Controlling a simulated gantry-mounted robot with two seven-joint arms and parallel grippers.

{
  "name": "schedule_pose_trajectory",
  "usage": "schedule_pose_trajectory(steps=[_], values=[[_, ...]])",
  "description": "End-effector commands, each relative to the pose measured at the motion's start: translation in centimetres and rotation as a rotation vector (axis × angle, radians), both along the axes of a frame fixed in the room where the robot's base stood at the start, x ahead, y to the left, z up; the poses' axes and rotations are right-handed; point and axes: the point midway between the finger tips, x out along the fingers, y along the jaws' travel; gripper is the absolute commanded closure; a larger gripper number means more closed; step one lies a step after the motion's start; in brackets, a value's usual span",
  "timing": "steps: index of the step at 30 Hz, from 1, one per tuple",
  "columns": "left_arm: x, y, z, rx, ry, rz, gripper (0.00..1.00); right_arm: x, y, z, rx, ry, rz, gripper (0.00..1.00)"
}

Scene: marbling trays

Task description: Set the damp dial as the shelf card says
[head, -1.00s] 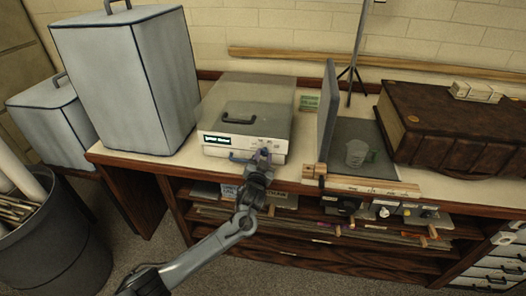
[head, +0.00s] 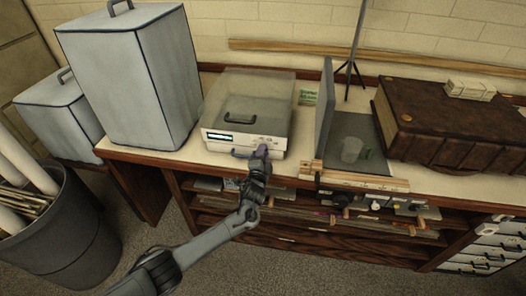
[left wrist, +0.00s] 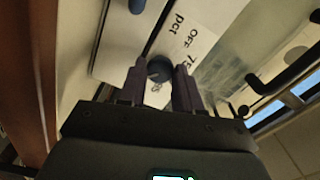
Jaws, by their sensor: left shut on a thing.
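The grey box-like machine (head: 250,97) stands on the worktop, with a small lit display (head: 220,137) on its pale front; I cannot read it. My left gripper (head: 258,152) is at the right part of that front, hiding the dial in the head view. In the left wrist view, the damp dial (left wrist: 160,67) is a dark blue round knob between the fingertips of my left gripper (left wrist: 159,73), which is shut on it. The panel label beside it (left wrist: 192,35) reads "pct", "OFF" and "75". My right gripper is out of view.
A tall grey case (head: 130,80) stands left. Shelves lie below the worktop (head: 140,157).

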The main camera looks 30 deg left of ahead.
Motion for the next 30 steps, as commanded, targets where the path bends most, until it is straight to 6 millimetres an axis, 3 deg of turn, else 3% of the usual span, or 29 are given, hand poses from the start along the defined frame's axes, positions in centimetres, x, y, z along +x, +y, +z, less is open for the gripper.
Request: schedule_pose_trajectory(steps=[9, 25, 26, 30], values=[[0.01, -0.03, 0.01, 0.11, 0.042, 0.0, 0.97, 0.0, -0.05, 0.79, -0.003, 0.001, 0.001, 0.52], [0.0, -0.01, -0.07, 0.128, 0.049, 0.0, 0.97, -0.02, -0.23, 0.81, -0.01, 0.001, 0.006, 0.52], [0.0, -0.01, -0.06, 0.128, 0.049, 0.0, 0.62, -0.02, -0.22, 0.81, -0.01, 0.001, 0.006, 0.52], [0.0, -0.01, -0.05, 0.127, 0.048, 0.0, 0.42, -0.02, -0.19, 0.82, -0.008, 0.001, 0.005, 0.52]])
